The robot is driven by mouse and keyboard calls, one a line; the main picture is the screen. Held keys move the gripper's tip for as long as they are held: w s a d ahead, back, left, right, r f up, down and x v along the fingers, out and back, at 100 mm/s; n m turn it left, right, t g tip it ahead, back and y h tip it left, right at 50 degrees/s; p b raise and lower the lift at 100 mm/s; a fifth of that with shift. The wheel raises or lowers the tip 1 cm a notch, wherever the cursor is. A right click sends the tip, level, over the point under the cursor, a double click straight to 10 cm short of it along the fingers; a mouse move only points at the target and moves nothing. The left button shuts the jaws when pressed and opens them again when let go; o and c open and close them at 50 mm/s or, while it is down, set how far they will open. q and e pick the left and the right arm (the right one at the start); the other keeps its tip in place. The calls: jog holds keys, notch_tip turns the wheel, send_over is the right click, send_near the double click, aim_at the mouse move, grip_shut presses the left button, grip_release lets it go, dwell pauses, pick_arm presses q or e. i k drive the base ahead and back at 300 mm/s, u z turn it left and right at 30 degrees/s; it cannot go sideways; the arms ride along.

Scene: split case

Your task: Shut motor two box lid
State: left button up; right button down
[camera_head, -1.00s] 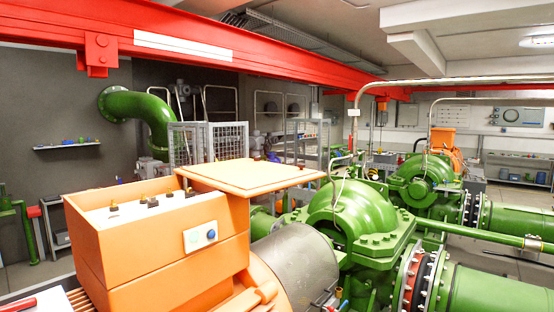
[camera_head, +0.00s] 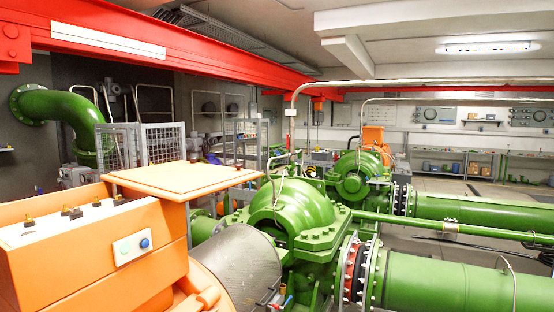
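The nearest orange motor box (camera_head: 95,250) stands at the lower left of the head view. Its orange lid (camera_head: 181,180) is swung open and sticks out flat to the right of the box. Neither of my grippers is in view.
Green pumps (camera_head: 290,210) and thick green pipes (camera_head: 440,282) fill the middle and right. A red overhead beam (camera_head: 180,45) crosses the upper left. Mesh guards (camera_head: 140,147) stand behind the lid. Open floor (camera_head: 450,186) shows at the far right, before wall shelves (camera_head: 470,155).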

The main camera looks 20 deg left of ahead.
aim_at(181, 181)
jog(key=z, duration=0.2)
jog(key=i, duration=2.25)
jog(key=u, duration=2.65)
jog(key=i, duration=0.5)
jog(key=u, duration=0.05)
